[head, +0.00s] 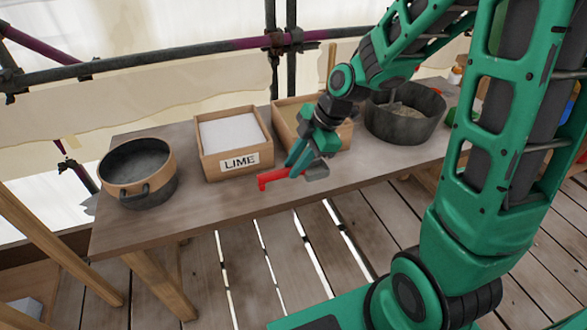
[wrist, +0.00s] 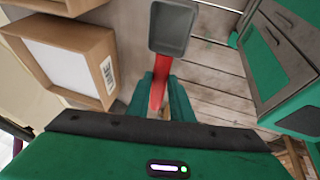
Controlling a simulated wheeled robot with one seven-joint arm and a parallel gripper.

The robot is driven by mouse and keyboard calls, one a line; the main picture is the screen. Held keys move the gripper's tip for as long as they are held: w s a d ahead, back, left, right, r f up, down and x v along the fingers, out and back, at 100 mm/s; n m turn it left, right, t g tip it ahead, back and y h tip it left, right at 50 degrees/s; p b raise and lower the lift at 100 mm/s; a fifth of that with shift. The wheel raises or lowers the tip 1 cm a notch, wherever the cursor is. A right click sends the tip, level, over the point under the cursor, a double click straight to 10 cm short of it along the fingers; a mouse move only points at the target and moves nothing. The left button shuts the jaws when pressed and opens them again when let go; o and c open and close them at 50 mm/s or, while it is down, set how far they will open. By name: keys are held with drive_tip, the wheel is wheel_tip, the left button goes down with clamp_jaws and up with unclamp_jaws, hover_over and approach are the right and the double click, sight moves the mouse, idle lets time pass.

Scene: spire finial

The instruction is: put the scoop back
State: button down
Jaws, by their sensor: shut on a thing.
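The scoop has a red handle (head: 272,179) and a grey pan (head: 316,172). My gripper (head: 299,165) is shut on the handle and holds the scoop in front of the boxes, near the table's front edge. In the wrist view, the handle (wrist: 160,84) runs up between my gripper's fingers (wrist: 161,95) to the pan (wrist: 172,30), which looks empty. In the head view, the pan points right and the handle's end sticks out to the left. I cannot tell how high it is above the table.
The wooden table (head: 190,205) bears a LIME box (head: 211,170) of white powder and a second box (head: 283,127), partly behind my arm. An empty-looking pot (head: 160,190) stands left, a dark tub (head: 405,130) right. Scaffold tubes (head: 170,53) run behind.

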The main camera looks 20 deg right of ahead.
drive_tip(key=shift+w+d+f, duration=0.45)
drive_tip(key=shift+w+f, duration=0.65)
drive_tip(key=shift+f, duration=0.3)
drive_tip(key=shift+w+d+f, duration=0.5)
drive_tip(key=shift+w+f, duration=0.65)
drive_tip(key=shift+f, duration=0.3)
drive_tip(key=shift+w+d+f, duration=0.45)
drive_tip(key=shift+w+f, duration=0.65)
drive_tip(key=shift+f, duration=0.3)
drive_tip(key=c, duration=1.6)
unclamp_jaws()
drive_tip(key=shift+o, duration=0.2)
drive_tip(key=shift+r, duration=0.15)
drive_tip(key=v, duration=1.1)
drive_tip(key=s+d+r+m+h, duration=0.1)
drive_tip(key=s+d+m, duration=0.3)
drive_tip(key=s+m, duration=0.4)
drive_tip(key=s+d+r+m+g+h, duration=0.1)
drive_tip(key=s+d+r+m, duration=0.2)
drive_tip(key=s+m, duration=0.5)
drive_tip(key=s+d+r+m+g+h, duration=0.1)
drive_tip(key=s+d+m, duration=0.5)
drive_tip(key=s, duration=0.6)
drive_tip(key=shift+s+r+m+h, duration=0.4)
drive_tip(key=shift+r+m+h, duration=0.35)
drive_tip(key=shift+m, duration=0.65)
